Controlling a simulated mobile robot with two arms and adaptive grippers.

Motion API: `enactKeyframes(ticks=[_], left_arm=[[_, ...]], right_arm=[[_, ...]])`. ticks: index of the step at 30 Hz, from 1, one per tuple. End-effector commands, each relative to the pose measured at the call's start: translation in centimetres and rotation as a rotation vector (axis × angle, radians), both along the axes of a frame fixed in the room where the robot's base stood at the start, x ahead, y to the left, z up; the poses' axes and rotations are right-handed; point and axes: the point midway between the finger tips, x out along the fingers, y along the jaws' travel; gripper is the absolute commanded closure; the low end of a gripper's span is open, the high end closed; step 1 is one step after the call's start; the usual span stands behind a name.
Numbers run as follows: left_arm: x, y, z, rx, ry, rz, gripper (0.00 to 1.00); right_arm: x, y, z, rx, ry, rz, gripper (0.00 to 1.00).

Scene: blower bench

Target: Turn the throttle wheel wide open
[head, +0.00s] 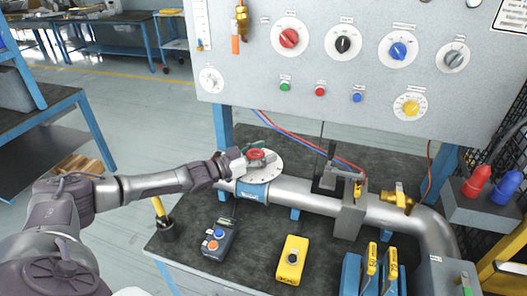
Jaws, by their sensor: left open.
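The throttle wheel is a small red handwheel (256,154) above a white round dial plate (266,174) on the grey pipe, left of the middle in the head view. My left gripper (245,158) comes in from the left, low over the plate, with its fingers at the wheel. It is open. The fingers partly cover the wheel, and I cannot tell whether they touch it. My right gripper is not in view.
The pipe (305,194) runs right past a grey gate block (350,211) and a brass valve (397,199). A panel with coloured knobs (345,75) stands behind. A dark handheld box (219,240) and a yellow meter (292,260) lie in front on the dark bench top.

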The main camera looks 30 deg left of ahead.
Motion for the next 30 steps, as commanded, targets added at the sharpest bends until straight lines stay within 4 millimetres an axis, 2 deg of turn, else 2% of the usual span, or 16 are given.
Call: enactKeyframes(ticks=[5, 14, 21, 30], left_arm=[[-0.01, -0.02, -0.07, 0.000, 0.001, 0.000, 0.38], [-0.04, -0.01, -0.07, 0.000, 0.001, 0.000, 0.83], [-0.08, 0.00, -0.13, 0.000, 0.002, 0.000, 0.89], [-0.16, 0.00, -0.23, 0.000, 0.005, 0.006, 0.89]], right_arm=[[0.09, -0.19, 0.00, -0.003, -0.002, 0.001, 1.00], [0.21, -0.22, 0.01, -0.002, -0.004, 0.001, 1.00], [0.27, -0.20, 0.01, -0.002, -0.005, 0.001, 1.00], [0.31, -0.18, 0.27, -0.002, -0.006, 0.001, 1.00]])
